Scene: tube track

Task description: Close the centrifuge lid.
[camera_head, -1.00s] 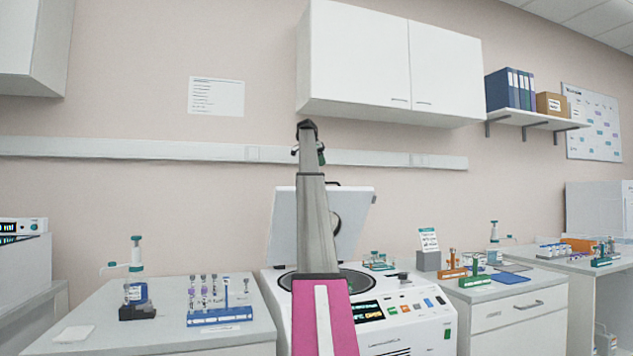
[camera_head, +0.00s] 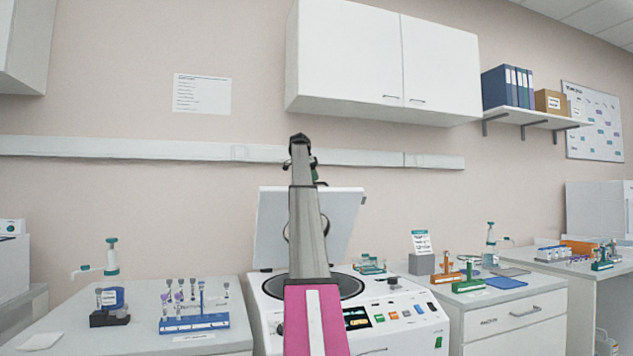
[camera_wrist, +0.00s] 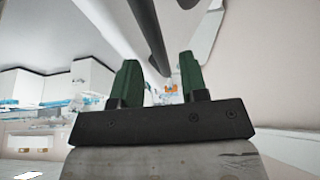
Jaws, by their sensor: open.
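The white centrifuge (camera_head: 420,322) stands ahead of me. Its lid (camera_head: 345,215) is raised, leaning back and standing nearly upright over the round dark bowl opening (camera_head: 350,287). My arm crosses in front of the lid and bowl and hides their middle. My gripper (camera_head: 318,168) is at the arm's far end, near the lid's top edge; the depth between them is hard to tell. In the wrist view my gripper (camera_wrist: 160,82) shows two green fingers spread apart with nothing between them. A pale panel with a dark bar lies close beyond the fingers.
On the right bench stand an orange rack (camera_head: 446,276), a green rack (camera_head: 468,286) and a small sign (camera_head: 421,243). A white wall cabinet (camera_head: 385,65) hangs above.

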